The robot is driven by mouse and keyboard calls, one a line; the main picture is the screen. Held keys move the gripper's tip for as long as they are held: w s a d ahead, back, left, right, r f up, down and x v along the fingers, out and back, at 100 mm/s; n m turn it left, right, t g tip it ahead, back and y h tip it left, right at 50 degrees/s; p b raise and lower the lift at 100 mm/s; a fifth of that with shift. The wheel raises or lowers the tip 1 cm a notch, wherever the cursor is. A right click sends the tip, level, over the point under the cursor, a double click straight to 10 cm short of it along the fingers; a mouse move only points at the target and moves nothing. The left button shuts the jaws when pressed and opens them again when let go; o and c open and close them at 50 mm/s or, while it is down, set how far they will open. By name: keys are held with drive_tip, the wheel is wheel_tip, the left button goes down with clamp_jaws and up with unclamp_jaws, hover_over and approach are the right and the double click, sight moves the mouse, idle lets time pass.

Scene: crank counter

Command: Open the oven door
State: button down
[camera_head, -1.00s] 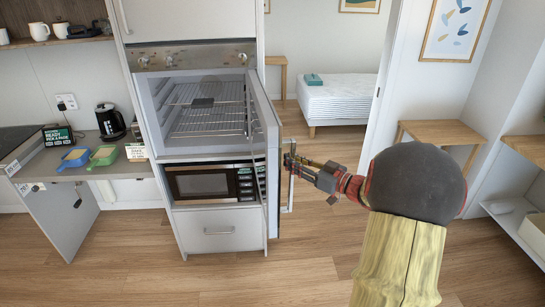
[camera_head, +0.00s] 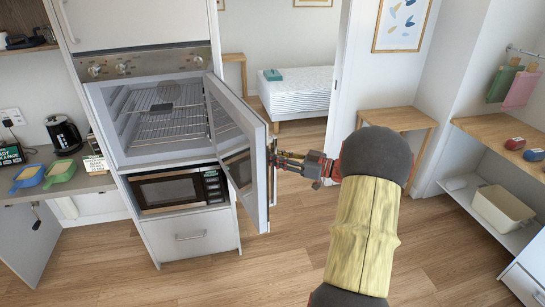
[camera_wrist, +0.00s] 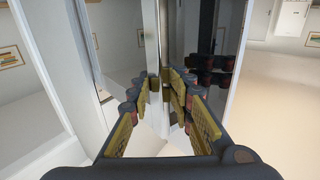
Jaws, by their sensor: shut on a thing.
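The oven (camera_head: 157,128) is built into a tall white cabinet, with its cavity and wire racks in plain view. Its door (camera_head: 240,140) is hinged on the right side and stands swung outward, partly open. My gripper (camera_head: 274,160) is at the outer face of the door, near its free edge. In the wrist view my gripper (camera_wrist: 160,95) has its fingers closed around the pale vertical handle bar (camera_wrist: 151,60). The dark, shiny door panel (camera_wrist: 195,60) fills the area beside the fingers. The exact finger contact is partly hidden.
A microwave (camera_head: 178,188) sits below the oven, above a drawer (camera_head: 190,233). A shelf with a white bin (camera_head: 502,207) is at the right. The wooden floor (camera_head: 300,215) before the oven is clear.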

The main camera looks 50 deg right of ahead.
drive_tip(key=shift+r, duration=0.1)
drive_tip(key=c, duration=1.7)
unclamp_jaws()
drive_tip(key=v, duration=1.2)
